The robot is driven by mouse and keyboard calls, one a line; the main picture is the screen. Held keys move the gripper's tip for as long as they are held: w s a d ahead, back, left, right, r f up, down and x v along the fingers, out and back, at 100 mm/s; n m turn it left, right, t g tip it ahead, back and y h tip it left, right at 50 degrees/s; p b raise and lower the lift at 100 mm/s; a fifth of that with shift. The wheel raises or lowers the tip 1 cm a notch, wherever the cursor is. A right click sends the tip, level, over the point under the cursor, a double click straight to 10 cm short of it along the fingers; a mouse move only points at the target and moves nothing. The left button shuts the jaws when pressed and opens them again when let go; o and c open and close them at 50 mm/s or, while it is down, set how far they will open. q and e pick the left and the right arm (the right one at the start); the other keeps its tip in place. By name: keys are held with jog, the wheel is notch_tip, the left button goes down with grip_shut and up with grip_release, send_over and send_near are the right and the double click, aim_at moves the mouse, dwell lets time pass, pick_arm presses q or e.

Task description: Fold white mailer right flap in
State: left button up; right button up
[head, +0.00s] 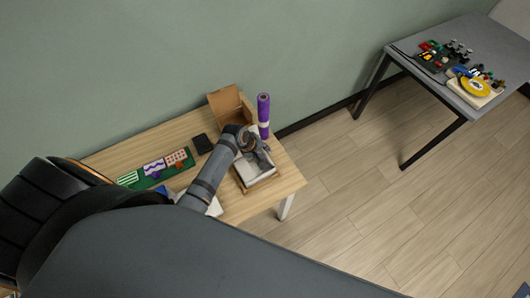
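A white, box-like thing (251,176) with brown edges sits near the right end of the wooden table; it looks like the white mailer. My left gripper (263,158) is over it, reaching in from the left, and covers much of its top. Its flaps cannot be told apart at this size, and I cannot tell whether the gripper touches it. The fingers are small and dark, so open or shut is unclear. My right gripper is not in view.
On the wooden table (235,207) are an open brown carton (228,102), a purple roll (263,110), a small black item (202,144) and a green mat (150,183) with patterned pieces. A grey table (490,42) with several small items stands far right. Bare floor lies between.

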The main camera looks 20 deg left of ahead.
pick_arm(q)
jog(key=shift+x, duration=0.95)
jog(key=shift+d, duration=0.1)
jog(key=shift+f, duration=0.1)
jog(key=shift+c, duration=0.3)
jog(key=c, duration=0.4)
grip_shut()
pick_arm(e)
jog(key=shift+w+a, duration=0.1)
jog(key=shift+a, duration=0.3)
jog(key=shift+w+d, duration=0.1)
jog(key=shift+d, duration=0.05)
